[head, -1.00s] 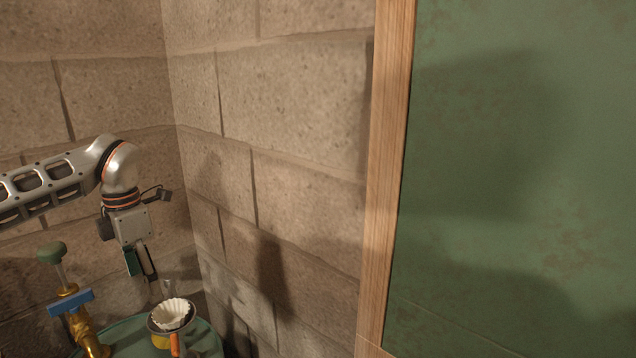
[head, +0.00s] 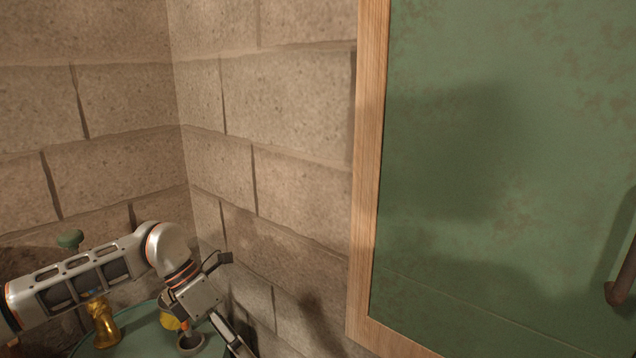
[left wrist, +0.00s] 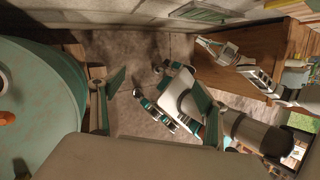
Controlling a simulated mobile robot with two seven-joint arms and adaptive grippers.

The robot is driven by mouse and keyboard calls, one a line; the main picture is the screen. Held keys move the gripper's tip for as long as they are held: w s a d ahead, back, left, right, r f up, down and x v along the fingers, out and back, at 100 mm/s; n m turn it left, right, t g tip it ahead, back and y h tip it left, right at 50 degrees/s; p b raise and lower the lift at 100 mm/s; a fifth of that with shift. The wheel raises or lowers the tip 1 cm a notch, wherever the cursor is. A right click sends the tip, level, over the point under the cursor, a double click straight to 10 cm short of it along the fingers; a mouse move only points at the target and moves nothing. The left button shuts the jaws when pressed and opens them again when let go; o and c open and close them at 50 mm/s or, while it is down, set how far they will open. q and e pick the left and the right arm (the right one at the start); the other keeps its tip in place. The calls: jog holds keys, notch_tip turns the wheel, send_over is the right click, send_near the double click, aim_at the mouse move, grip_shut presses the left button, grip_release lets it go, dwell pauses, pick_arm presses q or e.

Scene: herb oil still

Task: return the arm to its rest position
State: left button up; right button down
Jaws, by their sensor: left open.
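My left arm (head: 100,272) comes in from the left in the head view, bent downward at its wrist. My left gripper (head: 236,346) points down at the bottom edge, beside the round green table, partly cut off. In the left wrist view its two fingers (left wrist: 160,100) stand wide apart with nothing between them. Beyond them my own white and teal base shows.
A green round top (head: 140,338) carries a brass fitting (head: 103,325), a small grey cup (head: 190,342) and a yellow item (head: 170,322). A green knob (head: 70,239) stands behind my arm. A block wall (head: 290,180) and a green cabinet door (head: 480,200) lie right.

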pick_arm(q)
jog(key=s+d+r+n+t+h, duration=0.25)
jog(key=d+n+h, duration=0.35)
jog(key=d, duration=0.4)
jog(key=s+d+r+n+t+h, duration=0.1)
jog(key=s+d+n+h, duration=0.25)
jog(key=d+h, duration=0.5)
jog(key=w+a+f+n+t+y, duration=0.3)
jog(key=a+f+n+t+y, duration=0.95)
jog(key=n, duration=1.05)
jog(key=s+a+f+n+y, duration=0.3)
jog(key=s+a+f+n, duration=0.2)
jog(key=f, duration=0.4)
jog(key=shift+a+f, duration=0.2)
jog(key=shift+f, duration=0.1)
jog(key=s+a+f+n+g+y, duration=0.1)
jog(key=s+a+f, duration=0.1)
jog(key=s+f, duration=0.1)
jog(key=s+a+f+n+g+y, duration=0.1)
jog(key=s+a+f+n, duration=0.1)
jog(key=s+f, duration=0.2)
jog(key=s+a+f+n+g+y, duration=0.1)
jog(key=s+a+f+n, duration=0.1)
jog(key=s+a+f, duration=0.1)
jog(key=shift+s+f+g, duration=0.3)
jog(key=shift+s+f, duration=0.25)
jog(key=shift+s, duration=0.35)
jog(key=shift+c, duration=0.3)
